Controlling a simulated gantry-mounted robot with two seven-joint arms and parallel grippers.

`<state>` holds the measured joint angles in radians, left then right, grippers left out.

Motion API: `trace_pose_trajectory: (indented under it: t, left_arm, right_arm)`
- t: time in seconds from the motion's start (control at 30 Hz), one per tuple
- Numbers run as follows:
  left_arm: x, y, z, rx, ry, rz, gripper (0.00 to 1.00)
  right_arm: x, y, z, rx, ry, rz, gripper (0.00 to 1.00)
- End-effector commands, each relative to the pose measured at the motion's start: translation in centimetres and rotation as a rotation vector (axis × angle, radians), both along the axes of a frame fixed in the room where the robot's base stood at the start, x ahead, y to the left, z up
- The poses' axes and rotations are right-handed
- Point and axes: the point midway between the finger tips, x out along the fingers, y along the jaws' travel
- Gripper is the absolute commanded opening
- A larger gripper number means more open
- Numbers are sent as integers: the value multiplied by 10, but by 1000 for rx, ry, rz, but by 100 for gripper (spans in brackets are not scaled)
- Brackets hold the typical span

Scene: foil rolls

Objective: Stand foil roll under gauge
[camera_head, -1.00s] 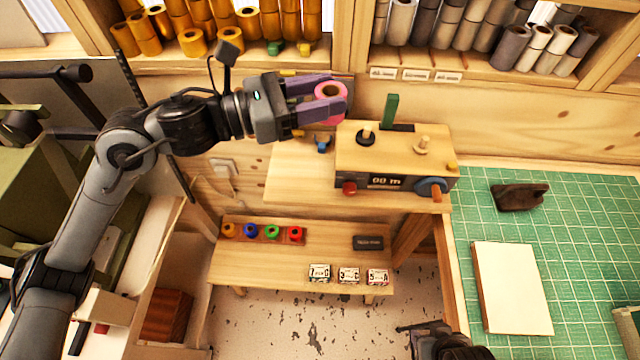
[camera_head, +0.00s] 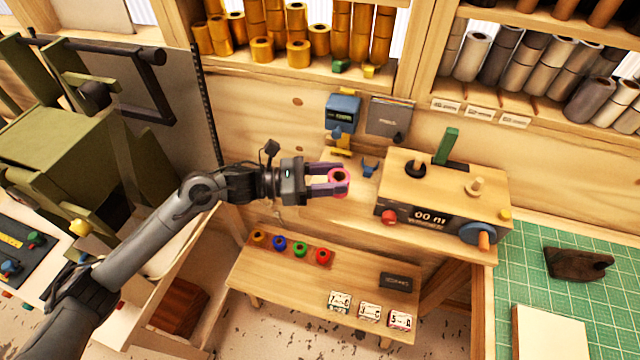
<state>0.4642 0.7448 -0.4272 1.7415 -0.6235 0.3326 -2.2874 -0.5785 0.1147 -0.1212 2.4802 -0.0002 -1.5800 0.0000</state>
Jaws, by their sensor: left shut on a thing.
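My left gripper (camera_head: 332,181) is shut on a pink foil roll (camera_head: 346,184), its purple fingers on either side of it. The roll's dark round opening shows toward the camera. Roll and gripper show over the left part of the wooden shelf (camera_head: 356,201), left of the winding box; I cannot tell whether the roll touches anything. A blue device, which looks like the gauge (camera_head: 343,108), is on the back panel above and behind the roll, with a yellow piece (camera_head: 340,150) below it. My right gripper is not in view.
A wooden box with a "00 m" display (camera_head: 430,218), pegs and a blue crank (camera_head: 478,234) stands right of the roll. A small blue bracket (camera_head: 370,168) lies near its left edge. A lower bench (camera_head: 310,279) holds coloured spools and number blocks. A green mat (camera_head: 512,285) is at right.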

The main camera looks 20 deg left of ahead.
Motion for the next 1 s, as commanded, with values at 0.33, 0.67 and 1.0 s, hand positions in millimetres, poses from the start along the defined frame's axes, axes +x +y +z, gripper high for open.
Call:
trace_pose_trajectory:
  t: [0.33, 0.67, 1.0]
  left_arm:
    - [16, 33, -20, -1, -3, 1, 15]
    - [16, 33, -52, -3, 2, 0, 15]
    - [16, 33, -61, 0, -1, 0, 15]
  right_arm:
    - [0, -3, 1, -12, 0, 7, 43]
    - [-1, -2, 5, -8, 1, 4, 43]
    - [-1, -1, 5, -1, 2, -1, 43]
